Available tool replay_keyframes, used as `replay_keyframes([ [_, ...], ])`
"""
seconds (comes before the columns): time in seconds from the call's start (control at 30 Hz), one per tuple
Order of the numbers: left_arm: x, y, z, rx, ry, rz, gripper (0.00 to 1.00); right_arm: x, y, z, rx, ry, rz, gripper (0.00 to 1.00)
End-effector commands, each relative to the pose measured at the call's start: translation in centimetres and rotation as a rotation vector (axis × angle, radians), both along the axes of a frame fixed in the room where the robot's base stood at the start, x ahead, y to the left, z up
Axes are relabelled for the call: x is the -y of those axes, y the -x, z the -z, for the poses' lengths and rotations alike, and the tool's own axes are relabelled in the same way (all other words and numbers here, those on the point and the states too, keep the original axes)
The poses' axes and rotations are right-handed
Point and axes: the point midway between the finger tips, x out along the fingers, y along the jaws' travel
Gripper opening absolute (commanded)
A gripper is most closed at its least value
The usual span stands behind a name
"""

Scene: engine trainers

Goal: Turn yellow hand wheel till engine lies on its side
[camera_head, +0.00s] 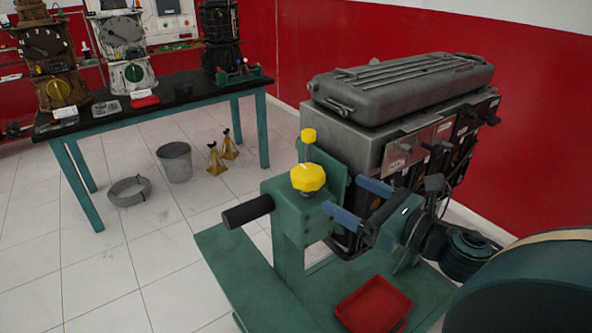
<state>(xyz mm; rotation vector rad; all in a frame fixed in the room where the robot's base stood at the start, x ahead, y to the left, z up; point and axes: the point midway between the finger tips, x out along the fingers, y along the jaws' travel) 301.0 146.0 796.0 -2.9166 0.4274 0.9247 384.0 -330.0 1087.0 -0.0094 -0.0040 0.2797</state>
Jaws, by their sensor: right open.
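The yellow hand wheel (308,178) sits on top of the green engine stand (288,245). The engine (360,145) is held by the stand, upright, with its ribbed grey cover (400,85) facing up. My right gripper (342,194) comes in from the right with its two blue fingers spread. Its fingertips are just right of the hand wheel; I see nothing between them. Whether a finger touches the stand is unclear. The gripper and arm hide part of the engine's lower side. My left gripper is not in view.
A smaller yellow knob (308,136) stands upright behind the wheel, and a black handle (248,211) sticks out left. A red tray (374,306) lies on the stand's base.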

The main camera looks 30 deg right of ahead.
Motion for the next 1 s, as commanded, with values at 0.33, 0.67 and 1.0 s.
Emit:
replay_keyframes([
  [0.33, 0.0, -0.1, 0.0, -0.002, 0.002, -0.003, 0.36, -1.1, -4.1, -0.1, 0.002, -0.006, 0.002, 0.81],
  [0.67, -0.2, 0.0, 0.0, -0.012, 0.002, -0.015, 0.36, -2.0, -7.8, -0.2, 0.0, -0.008, 0.006, 0.81],
  [1.0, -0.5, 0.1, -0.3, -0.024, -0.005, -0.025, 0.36, -2.9, -11.2, -0.1, -0.002, -0.01, 0.008, 0.81],
])
